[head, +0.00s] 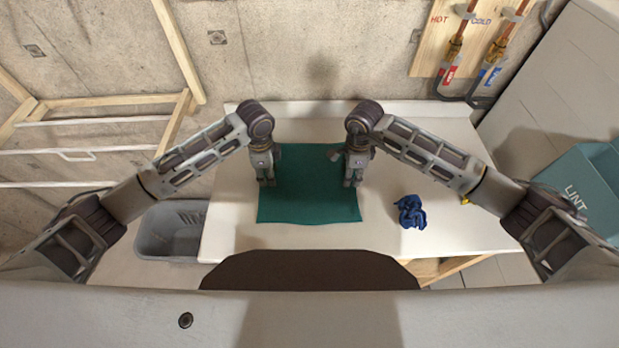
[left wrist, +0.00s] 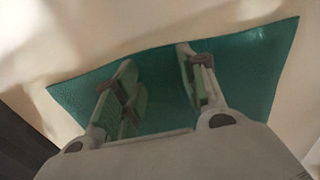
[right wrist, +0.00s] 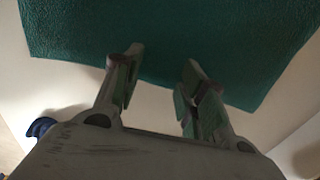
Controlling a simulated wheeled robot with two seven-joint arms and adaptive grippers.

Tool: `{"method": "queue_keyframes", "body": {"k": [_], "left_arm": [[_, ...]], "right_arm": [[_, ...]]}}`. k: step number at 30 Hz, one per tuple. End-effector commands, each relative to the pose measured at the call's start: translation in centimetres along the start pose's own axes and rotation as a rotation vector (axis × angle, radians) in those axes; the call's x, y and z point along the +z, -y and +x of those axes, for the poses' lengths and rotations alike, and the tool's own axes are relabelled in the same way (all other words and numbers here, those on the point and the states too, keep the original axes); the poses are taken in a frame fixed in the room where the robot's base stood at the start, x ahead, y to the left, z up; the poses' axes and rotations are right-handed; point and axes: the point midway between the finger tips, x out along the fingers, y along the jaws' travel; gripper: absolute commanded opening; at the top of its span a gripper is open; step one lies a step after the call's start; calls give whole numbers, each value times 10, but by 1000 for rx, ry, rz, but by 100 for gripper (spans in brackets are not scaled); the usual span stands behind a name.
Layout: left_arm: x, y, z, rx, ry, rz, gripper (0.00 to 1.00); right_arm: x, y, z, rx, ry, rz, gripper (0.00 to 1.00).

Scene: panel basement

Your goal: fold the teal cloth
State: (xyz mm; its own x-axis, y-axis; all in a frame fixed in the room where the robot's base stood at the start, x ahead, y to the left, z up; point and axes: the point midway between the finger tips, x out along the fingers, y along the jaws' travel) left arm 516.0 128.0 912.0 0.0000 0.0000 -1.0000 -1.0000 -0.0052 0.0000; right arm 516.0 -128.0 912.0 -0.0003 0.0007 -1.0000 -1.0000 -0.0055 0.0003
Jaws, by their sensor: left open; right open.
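The teal cloth (head: 308,190) lies spread flat on the white table, roughly a rectangle. It also shows in the left wrist view (left wrist: 245,70) and the right wrist view (right wrist: 190,30). My left gripper (head: 267,184) is open and empty over the cloth's left side. My right gripper (head: 352,184) is open over the cloth's right side, near its edge. In the left wrist view the left fingers (left wrist: 160,85) stand apart above the cloth. In the right wrist view the right fingers (right wrist: 160,75) stand apart near a cloth edge. I cannot tell whether either gripper touches the cloth.
A crumpled dark blue cloth (head: 410,211) lies on the white table (head: 455,235) to the right. A grey basket (head: 172,230) stands left of the table. A teal lint bin (head: 585,185) is at the far right. The table's front left is clear.

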Motion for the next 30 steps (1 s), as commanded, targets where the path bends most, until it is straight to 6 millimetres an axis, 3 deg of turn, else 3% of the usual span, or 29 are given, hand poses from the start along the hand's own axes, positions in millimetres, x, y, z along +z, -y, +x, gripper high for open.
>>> {"method": "queue_keyframes", "body": {"k": [12, 30], "left_arm": [[0, 0, 3, 1, 0, 0, 41], [0, -1, 4, 2, 1, 0, 2]], "right_arm": [[0, 0, 3, 1, -1, 0, 41], [0, -1, 5, 3, -2, 0, 3]]}}
